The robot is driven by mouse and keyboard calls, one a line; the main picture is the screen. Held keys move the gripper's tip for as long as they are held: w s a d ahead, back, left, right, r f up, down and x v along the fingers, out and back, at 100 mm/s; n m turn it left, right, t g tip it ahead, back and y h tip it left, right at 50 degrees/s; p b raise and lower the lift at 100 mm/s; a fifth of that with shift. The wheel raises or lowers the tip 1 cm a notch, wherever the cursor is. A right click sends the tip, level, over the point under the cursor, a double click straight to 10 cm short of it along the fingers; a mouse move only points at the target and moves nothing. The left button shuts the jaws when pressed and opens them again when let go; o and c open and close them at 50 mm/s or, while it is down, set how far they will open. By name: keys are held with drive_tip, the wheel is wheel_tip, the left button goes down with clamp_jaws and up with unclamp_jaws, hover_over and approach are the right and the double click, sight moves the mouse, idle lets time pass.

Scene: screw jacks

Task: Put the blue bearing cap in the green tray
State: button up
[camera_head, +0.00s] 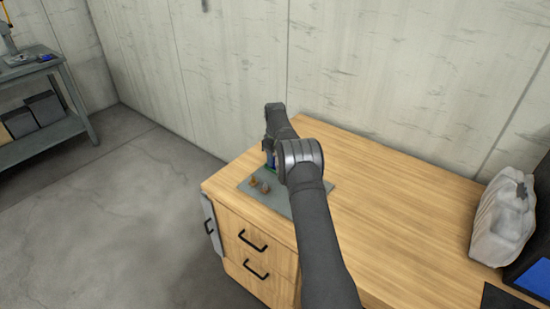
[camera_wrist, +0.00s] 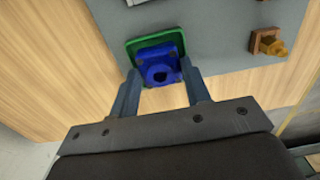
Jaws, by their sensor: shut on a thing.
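The blue bearing cap (camera_wrist: 160,66) is between the two fingers of my gripper (camera_wrist: 162,76) in the wrist view, and the gripper is shut on it. The green tray (camera_wrist: 133,47) is just beyond and under the cap; its left and far rims show, and the cap hides much of it. I cannot tell whether the cap touches the tray floor.
A grey mat (camera_head: 285,205) lies on the wooden bench top (camera_head: 385,210). Small brown jack-like pieces (camera_head: 260,186) stand on it, one also seen in the wrist view (camera_wrist: 267,44). A wrapped pale bundle (camera_head: 503,215) stands at the right. The bench between is clear.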

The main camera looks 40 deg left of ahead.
drive_tip(key=shift+f, duration=0.1)
drive_tip(key=o, duration=1.3)
drive_tip(key=shift+c, duration=0.2)
wheel_tip(320, 180, up, 12)
